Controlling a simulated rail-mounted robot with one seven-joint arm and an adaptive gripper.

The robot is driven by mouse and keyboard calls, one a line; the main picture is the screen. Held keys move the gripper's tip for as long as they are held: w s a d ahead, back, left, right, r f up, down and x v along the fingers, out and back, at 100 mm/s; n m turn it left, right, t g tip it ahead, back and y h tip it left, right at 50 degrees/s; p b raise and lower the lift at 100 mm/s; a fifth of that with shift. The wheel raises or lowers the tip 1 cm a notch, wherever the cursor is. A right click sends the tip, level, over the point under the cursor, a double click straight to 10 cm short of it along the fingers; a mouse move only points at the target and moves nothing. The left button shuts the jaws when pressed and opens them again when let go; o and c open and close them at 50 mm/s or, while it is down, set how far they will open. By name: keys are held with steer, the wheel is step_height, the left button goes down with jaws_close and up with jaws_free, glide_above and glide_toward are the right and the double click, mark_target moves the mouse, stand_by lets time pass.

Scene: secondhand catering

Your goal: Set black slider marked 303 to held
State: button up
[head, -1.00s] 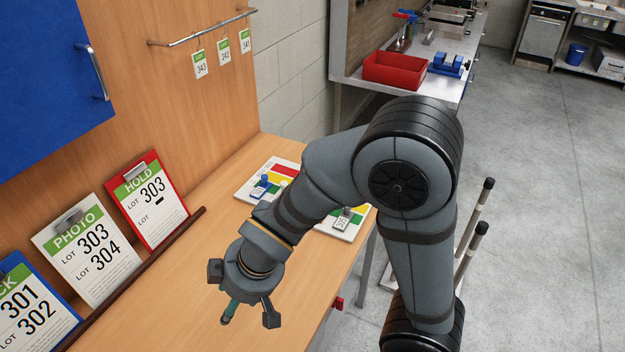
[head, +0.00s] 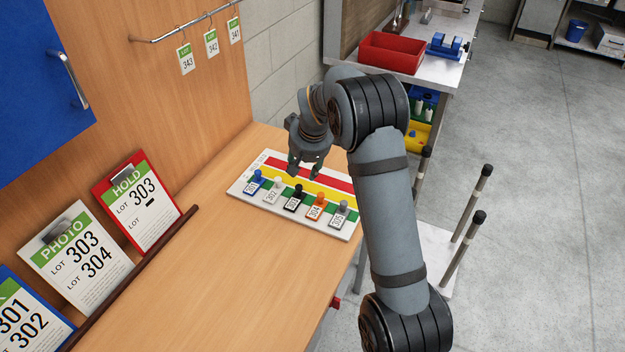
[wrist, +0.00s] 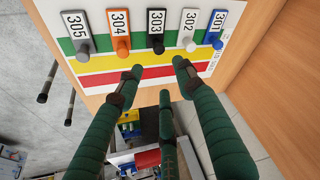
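The black slider (head: 298,189) marked 303 is the middle one of a row on a white board (head: 343,236) with green, yellow and red bands. Its knob stands at the green band, level with its neighbours. In the wrist view the black slider (wrist: 158,46) is ahead of the fingertips, with its 303 tag beyond it. My gripper (head: 306,172) hangs above the board's yellow and red side. In the wrist view my gripper (wrist: 157,78) has its green fingers spread and empty, apart from the slider. A red HOLD clipboard (head: 135,200) shows lot 303.
Blue 301 (head: 258,176), white 302 (head: 278,183), orange 304 (head: 320,199) and grey 305 (head: 344,206) sliders flank the black one closely. A PHOTO clipboard (head: 75,250) leans by the wooden wall. The bench (head: 215,265) in front is clear.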

mark_target(298, 185)
steer(key=p+x, duration=0.1)
steer(key=x, duration=0.2)
steer(key=p+x, duration=0.1)
steer(key=x, duration=0.2)
steer(key=p+x, duration=0.1)
steer(key=x, duration=0.3)
steer(key=shift+s+a+f, duration=0.15)
steer(key=shift+s+a, duration=0.05)
steer(key=shift+s, duration=0.15)
steer(key=shift+c, duration=0.5)
steer(key=c, duration=0.7)
jaws_close()
